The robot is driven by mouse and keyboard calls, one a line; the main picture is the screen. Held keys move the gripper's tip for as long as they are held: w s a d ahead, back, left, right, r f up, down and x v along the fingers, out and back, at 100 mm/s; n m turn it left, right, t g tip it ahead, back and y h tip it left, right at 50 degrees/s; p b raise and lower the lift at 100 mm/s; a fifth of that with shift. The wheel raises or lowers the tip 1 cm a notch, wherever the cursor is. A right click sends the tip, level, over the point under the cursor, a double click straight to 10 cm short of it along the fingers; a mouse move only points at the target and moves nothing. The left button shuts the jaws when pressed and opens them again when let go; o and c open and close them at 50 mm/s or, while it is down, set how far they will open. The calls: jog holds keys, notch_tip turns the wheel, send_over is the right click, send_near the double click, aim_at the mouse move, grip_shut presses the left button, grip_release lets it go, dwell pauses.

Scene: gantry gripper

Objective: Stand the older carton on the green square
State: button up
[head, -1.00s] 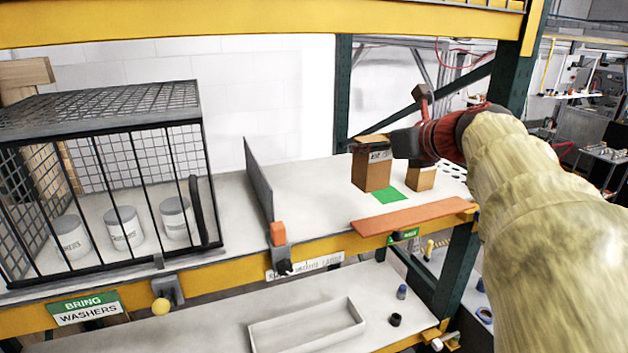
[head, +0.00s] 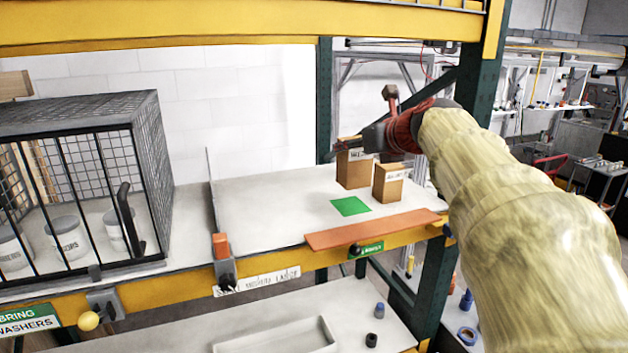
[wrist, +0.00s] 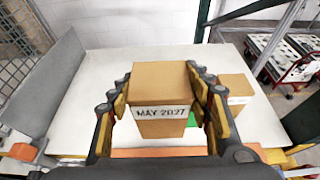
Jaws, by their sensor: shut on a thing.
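The taller brown carton (head: 354,173) stands upright between the fingers of my gripper (head: 350,143), which is shut on its upper part. In the wrist view its label reads MAY 2027 (wrist: 160,113). I cannot tell whether its base touches the shelf. A shorter brown carton (head: 388,184) stands just to its right, and its label is too small to read. The green square (head: 350,206) lies on the white shelf, in front of the held carton in the head view, with nothing seen on it. In the wrist view the held carton and a finger hide most of the square.
A grey upright divider (head: 212,195) and a wire cage (head: 150,170) with white tubs stand to the left. An orange-brown strip (head: 375,229) runs along the shelf's front edge. A dark green post (head: 480,110) rises at the right. The shelf left of the square is clear.

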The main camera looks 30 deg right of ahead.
jog(key=shift+w+d+f+b, duration=0.15)
jog(key=shift+w+d+f, duration=0.95)
jog(key=shift+f, duration=0.7)
jog(key=shift+w+d+f+b, duration=0.1)
jog(key=shift+w+d+f, duration=0.8)
jog(key=shift+w+f, duration=0.7)
jog(key=shift+w+d+f+b, duration=0.15)
jog(key=shift+w+d+f, duration=0.85)
jog(key=shift+f, duration=1.05)
jog(key=shift+f, duration=0.15)
jog(key=o, duration=1.4)
jog(key=shift+o, duration=0.2)
